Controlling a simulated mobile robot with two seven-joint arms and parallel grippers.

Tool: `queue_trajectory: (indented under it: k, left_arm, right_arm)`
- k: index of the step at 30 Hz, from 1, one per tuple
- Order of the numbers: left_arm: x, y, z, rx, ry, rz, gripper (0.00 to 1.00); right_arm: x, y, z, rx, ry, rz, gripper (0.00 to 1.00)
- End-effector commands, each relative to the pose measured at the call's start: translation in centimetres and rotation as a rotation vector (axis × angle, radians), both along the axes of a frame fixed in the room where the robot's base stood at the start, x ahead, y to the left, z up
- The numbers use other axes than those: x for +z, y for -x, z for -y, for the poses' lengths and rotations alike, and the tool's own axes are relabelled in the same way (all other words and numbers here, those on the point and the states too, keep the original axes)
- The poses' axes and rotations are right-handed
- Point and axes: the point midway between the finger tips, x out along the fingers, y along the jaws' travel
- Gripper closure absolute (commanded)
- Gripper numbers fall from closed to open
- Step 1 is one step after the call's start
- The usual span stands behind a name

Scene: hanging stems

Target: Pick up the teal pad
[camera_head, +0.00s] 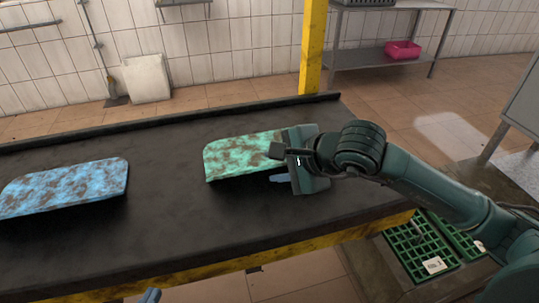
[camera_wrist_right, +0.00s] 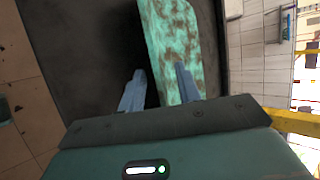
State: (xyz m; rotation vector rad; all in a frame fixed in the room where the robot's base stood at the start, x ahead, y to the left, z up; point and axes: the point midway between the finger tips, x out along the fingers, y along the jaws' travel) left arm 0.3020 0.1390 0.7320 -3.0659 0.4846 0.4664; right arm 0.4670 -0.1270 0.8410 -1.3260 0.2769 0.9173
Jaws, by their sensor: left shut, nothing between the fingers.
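The teal pad (camera_head: 236,158), mottled with brown, is over the dark belt near the middle of the head view. It also fills the upper middle of the right wrist view (camera_wrist_right: 170,40). My right gripper (camera_head: 272,165) is at the pad's right end, its fingers apart. In the right wrist view, one finger of this gripper (camera_wrist_right: 159,69) overlaps the pad and the other is beside it over dark shadow. I cannot tell whether either finger touches the pad. Only a small blue tip of my left gripper (camera_head: 150,295) shows at the bottom edge, shut and empty.
A blue mottled pad (camera_head: 65,187) is at the left over the same dark belt (camera_head: 165,230). A yellow post (camera_head: 313,50) stands behind the belt. Green crates (camera_head: 420,245) are on the floor at the lower right. The belt between the pads is clear.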

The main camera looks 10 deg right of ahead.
Motion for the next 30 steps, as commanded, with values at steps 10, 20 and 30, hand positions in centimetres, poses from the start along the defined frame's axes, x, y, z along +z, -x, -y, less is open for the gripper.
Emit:
queue_trajectory:
  k: [10, 20, 30]
  left_arm:
    - [-0.1, 0.0, 0.0, -0.001, -0.003, 0.000, 1.00]
    - [-0.2, 0.0, 0.0, -0.002, -0.003, -0.001, 1.00]
    - [-0.2, 0.0, 0.1, -0.003, -0.003, -0.001, 1.00]
  right_arm:
    - [-1.8, -1.8, -1.1, 0.000, 0.000, 0.000, 0.66]
    - [-1.8, -1.7, -1.0, 0.000, 0.000, 0.000, 0.84]
    - [-1.7, -1.7, -1.0, -0.001, -0.001, 0.000, 1.00]
